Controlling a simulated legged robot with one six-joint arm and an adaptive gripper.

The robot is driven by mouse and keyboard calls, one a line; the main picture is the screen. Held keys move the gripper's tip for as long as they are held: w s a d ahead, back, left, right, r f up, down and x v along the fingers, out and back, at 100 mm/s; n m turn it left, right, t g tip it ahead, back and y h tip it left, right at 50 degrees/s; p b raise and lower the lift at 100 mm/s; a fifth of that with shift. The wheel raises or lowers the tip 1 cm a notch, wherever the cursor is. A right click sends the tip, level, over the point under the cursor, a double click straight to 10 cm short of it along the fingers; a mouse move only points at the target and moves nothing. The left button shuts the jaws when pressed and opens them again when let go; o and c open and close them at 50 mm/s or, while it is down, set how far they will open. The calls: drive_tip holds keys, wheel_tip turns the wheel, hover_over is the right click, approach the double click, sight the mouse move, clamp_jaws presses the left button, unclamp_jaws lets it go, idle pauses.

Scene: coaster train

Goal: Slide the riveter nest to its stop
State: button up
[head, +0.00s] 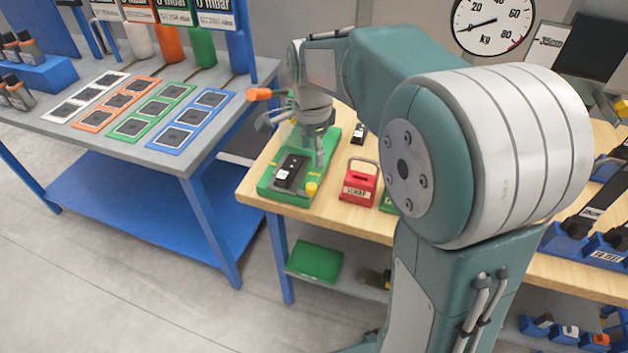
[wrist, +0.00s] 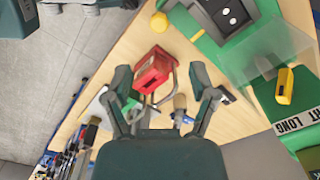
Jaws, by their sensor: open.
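The riveter's green base (head: 312,178) stands at the left end of the wooden bench. A dark nest block (head: 291,171) sits on it, with a yellow knob (head: 311,188) at its front right corner. In the wrist view the nest (wrist: 228,16) is at the top right, partly cut off, with the yellow knob (wrist: 159,22) to its left. A clear panel (wrist: 262,50) stands beside the nest. My gripper (wrist: 160,73) is open and empty, apart from the nest and knob. In the head view my arm's end is above the riveter, and its fingers are hard to make out.
A red box with a wire handle (head: 360,183) stands right of the riveter; it shows beyond my fingertips in the wrist view (wrist: 153,70). An orange-tipped lever (head: 260,94) sticks out left.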

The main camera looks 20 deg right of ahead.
sight(311, 185)
drive_tip(key=f, duration=0.8)
drive_tip(key=shift+a+f, duration=0.2)
drive_tip(key=shift+f, duration=0.2)
drive_tip(key=shift+d+f, duration=0.1)
drive_tip(key=shift+f, duration=0.5)
clamp_jaws()
